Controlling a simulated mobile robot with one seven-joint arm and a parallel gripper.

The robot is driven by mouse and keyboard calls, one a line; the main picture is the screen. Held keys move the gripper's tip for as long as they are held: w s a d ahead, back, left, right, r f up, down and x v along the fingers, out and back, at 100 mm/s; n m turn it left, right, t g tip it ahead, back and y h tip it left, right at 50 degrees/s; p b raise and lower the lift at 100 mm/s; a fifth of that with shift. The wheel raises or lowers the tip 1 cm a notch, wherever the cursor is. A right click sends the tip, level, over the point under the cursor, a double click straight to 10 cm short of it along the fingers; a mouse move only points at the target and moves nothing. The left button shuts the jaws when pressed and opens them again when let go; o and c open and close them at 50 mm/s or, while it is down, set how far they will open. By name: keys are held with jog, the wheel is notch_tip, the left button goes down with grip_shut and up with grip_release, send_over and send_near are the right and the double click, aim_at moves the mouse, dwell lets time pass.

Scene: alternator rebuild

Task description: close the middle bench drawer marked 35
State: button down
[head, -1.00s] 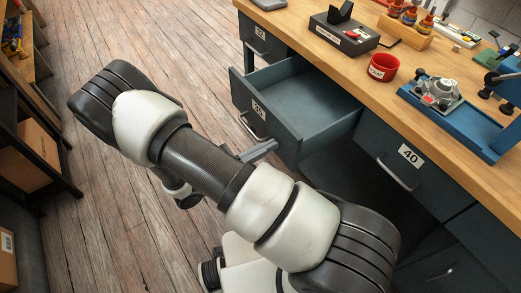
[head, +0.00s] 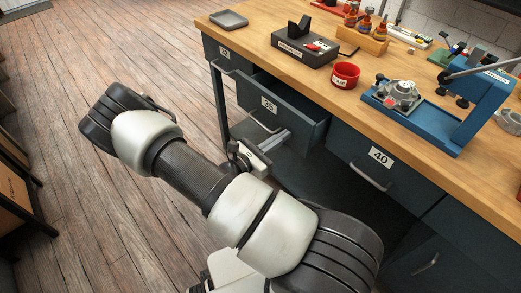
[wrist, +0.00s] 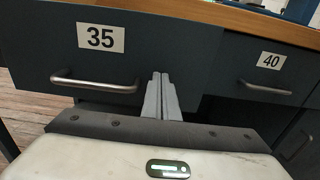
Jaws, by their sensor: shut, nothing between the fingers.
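The middle bench drawer marked 35 (head: 292,117) is dark blue-grey with a bar handle and stands partly open; a strip of its inside shows behind the front. In the wrist view its front (wrist: 40,40) fills the left, with the 35 label and the handle (wrist: 95,83). It stands proud of the drawer marked 40. My gripper (head: 277,141) is shut and empty at the lower right part of the drawer front, right of the handle. In the wrist view the closed fingertips (wrist: 160,78) overlap the front; I cannot tell whether they touch it.
The drawer marked 40 (head: 365,160) is to the right and the drawer marked 32 (head: 218,55) to the left, both shut. The wooden benchtop (head: 310,77) above holds a red cup (head: 345,75), a black holder and a blue press.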

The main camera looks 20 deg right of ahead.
jog(key=x, duration=0.8)
jog(key=shift+d, duration=0.25)
jog(key=shift+w+d, duration=0.2)
jog(key=shift+d, duration=0.2)
jog(key=shift+r, duration=0.1)
jog(key=shift+a, duration=0.3)
jog(key=p+v, duration=0.1)
jog(key=v, duration=1.3)
jog(key=shift+p, duration=0.4)
